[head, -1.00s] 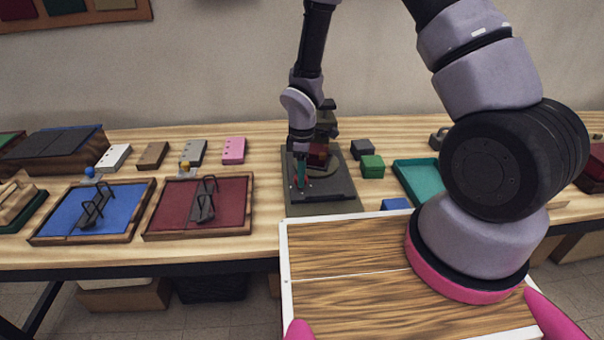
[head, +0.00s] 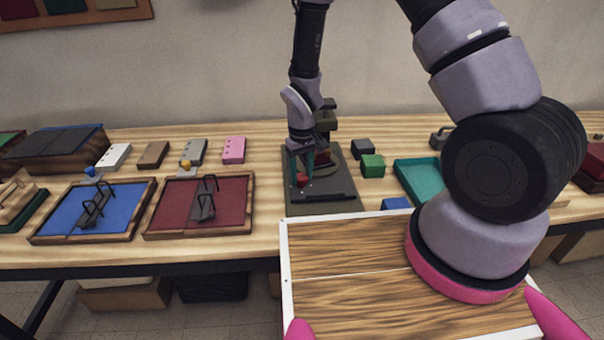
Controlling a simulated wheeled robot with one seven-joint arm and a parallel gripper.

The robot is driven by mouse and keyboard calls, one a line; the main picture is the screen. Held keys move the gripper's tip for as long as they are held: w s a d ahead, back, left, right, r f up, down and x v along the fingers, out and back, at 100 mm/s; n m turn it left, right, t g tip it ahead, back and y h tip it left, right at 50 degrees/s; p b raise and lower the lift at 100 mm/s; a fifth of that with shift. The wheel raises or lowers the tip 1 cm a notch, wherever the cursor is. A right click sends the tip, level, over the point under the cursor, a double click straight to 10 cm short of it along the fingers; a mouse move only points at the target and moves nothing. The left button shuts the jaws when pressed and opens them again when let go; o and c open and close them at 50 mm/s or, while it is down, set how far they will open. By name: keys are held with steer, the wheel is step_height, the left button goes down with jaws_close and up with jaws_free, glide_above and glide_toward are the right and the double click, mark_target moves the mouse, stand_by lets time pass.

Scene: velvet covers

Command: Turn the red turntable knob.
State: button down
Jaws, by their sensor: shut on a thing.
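The red turntable knob (head: 302,181) is a small red piece low on the dark grey turntable base (head: 330,187), at the middle of the table. My gripper (head: 303,175) points down over the base from behind, with its teal fingers at the red knob. It is shut on the knob. The fingers and wrist hide part of the knob and the turntable around it.
A green block (head: 372,166) and a dark grey block (head: 363,146) stand right of the base. A teal tray (head: 418,182) lies farther right. A red tray (head: 165,208) and a blue tray (head: 60,215) lie left. Bare table lies between.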

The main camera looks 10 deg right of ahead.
mark_target(301, 177)
steer(key=shift+m, duration=1.3)
steer(key=shift+c, duration=1.5)
jaws_free()
step_height(301, 177, up, 11)
steer(key=shift+f, duration=0.1)
